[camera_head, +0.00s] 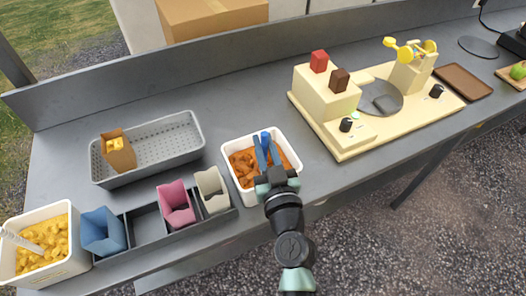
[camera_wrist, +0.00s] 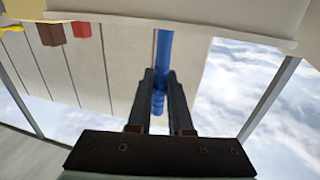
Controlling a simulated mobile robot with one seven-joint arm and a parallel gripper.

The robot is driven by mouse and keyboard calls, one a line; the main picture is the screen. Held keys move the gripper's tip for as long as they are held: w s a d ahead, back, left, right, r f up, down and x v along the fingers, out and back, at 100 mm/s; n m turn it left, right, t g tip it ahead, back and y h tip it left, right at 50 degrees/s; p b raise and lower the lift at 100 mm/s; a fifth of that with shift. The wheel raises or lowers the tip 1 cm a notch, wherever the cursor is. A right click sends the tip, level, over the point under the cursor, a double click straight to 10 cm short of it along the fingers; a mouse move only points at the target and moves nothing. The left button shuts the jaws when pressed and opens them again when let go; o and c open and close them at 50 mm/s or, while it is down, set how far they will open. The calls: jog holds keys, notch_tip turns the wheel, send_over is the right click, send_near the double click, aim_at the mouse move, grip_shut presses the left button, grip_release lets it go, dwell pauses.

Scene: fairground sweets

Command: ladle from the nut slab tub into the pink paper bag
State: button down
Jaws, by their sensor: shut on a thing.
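The white tub (camera_head: 233,178) with brown-orange pieces, which I take for the nut slab, stands near the front edge in the head view. My gripper (camera_head: 267,152) is over this tub, shut on the blue handle (camera_head: 265,136) of a ladle. In the wrist view the blue handle (camera_wrist: 164,52) runs between the two dark fingers of my gripper (camera_wrist: 161,78). The ladle's bowl is hidden, so I cannot tell whether it holds anything. The pink paper bag (camera_head: 175,205) stands upright and open in the dark rack, left of the tub.
The dark rack (camera_head: 146,227) also holds a blue bag (camera_head: 101,231) and a cream bag (camera_head: 212,190). A grey tray (camera_head: 180,152) with a brown bag (camera_head: 118,155) lies behind. A tub of yellow pieces (camera_head: 43,245) is far left. A cream machine (camera_head: 325,92) stands right.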

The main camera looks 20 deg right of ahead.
notch_tip(320, 180, up, 14)
jog(key=p, duration=0.8)
jog(key=shift+r, duration=0.15)
